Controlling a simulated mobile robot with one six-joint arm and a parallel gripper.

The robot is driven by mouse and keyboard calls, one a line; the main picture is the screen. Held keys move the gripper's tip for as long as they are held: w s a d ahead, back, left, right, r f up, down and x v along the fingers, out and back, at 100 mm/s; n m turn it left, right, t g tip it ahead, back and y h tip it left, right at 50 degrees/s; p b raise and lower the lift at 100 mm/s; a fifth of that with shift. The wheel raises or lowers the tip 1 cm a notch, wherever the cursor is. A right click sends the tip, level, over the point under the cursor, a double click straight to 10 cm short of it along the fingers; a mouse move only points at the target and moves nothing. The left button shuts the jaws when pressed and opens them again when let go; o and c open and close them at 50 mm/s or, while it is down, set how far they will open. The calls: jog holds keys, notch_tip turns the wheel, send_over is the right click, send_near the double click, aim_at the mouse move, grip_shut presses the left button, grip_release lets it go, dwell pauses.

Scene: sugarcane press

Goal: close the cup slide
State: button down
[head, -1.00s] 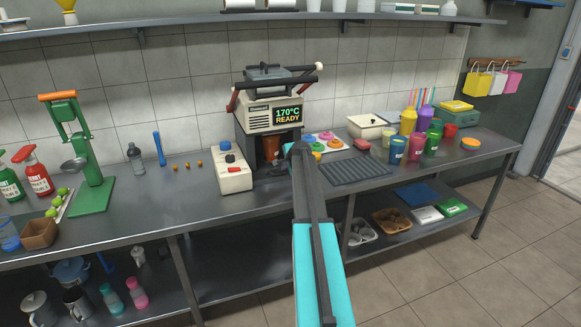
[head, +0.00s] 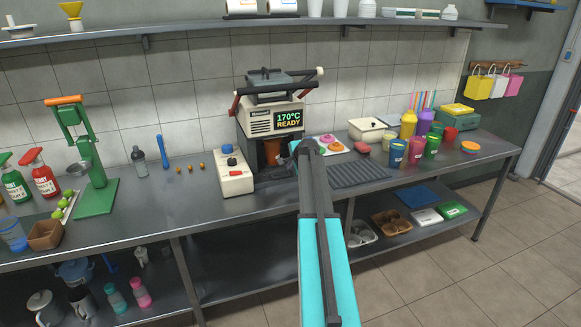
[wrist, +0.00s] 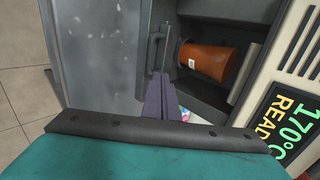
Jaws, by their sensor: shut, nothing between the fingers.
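The press machine (head: 270,118) stands on the steel counter, its display reading 170°C READY. An orange-brown cup (head: 272,152) is in the bay under it. In the wrist view the cup (wrist: 205,60) lies sideways in the picture, within the dark bay. A dark bar handle (wrist: 154,50) of the cup slide shows at the bay's front. My gripper (wrist: 165,80) is shut and empty, its fingertips close to the handle; I cannot tell whether they touch.
A shelf (head: 200,38) runs above. The counter's front edge is clear near the mat.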

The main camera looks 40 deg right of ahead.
jog(key=shift+v, duration=0.9)
